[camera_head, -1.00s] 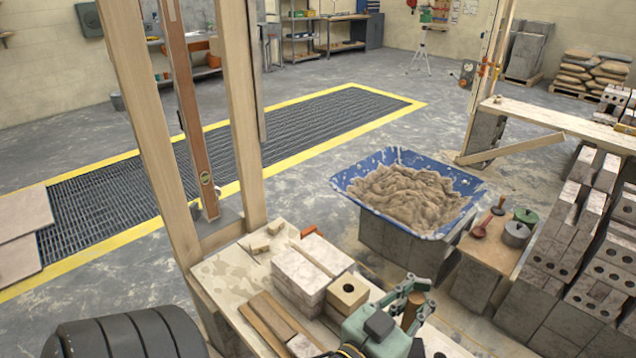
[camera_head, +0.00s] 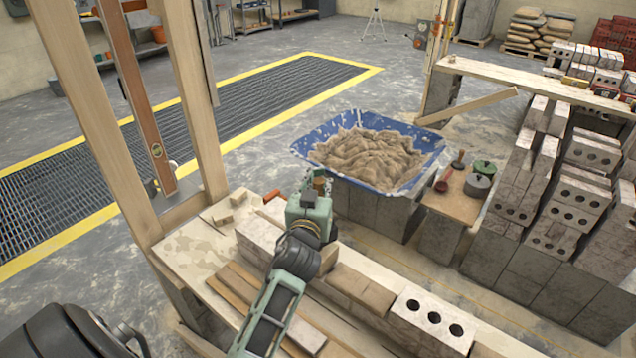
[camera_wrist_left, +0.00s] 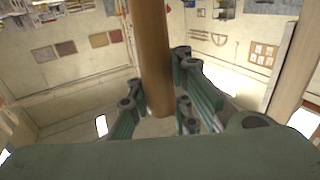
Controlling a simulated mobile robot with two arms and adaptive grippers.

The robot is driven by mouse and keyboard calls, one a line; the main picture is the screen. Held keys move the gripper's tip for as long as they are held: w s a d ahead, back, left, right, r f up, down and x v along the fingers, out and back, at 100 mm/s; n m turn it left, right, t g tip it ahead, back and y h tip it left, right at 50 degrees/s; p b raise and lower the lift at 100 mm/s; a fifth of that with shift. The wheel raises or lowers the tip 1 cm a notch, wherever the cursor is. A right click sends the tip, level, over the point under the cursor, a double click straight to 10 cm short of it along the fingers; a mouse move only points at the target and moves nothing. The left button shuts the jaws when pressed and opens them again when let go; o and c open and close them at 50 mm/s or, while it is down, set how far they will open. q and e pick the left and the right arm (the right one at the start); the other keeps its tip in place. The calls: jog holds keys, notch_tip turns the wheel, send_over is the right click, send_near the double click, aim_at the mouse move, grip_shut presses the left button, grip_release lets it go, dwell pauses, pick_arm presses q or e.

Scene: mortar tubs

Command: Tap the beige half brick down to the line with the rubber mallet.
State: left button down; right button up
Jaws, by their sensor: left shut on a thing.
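My left gripper (camera_head: 314,186) is over the near brick course, its fingers shut around a brown wooden handle. The wrist view shows this handle (camera_wrist_left: 153,60) running between the green fingers (camera_wrist_left: 160,105). I take it for the mallet's handle; no mallet head can be made out. A pale brick (camera_head: 259,238) shows left of the arm. A brick with three holes (camera_head: 433,318) lies farther right. My right gripper is not in view.
A blue tub (camera_head: 425,142) of mortar (camera_head: 365,155) stands behind the course. A small board (camera_head: 450,197) with tools is right of it. Stacked bricks (camera_head: 555,205) fill the right. Upright timbers (camera_head: 193,90) and a spirit level (camera_head: 148,130) stand at left.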

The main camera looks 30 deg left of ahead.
pick_arm(q)
jog(key=shift+w+a, duration=0.35)
jog(key=shift+a, duration=0.15)
notch_tip(320, 180, down, 3)
jog(key=b, duration=0.3)
jog(key=shift+f, duration=0.1)
notch_tip(320, 180, up, 4)
jog(key=p, duration=0.3)
jog(key=shift+p, duration=0.35)
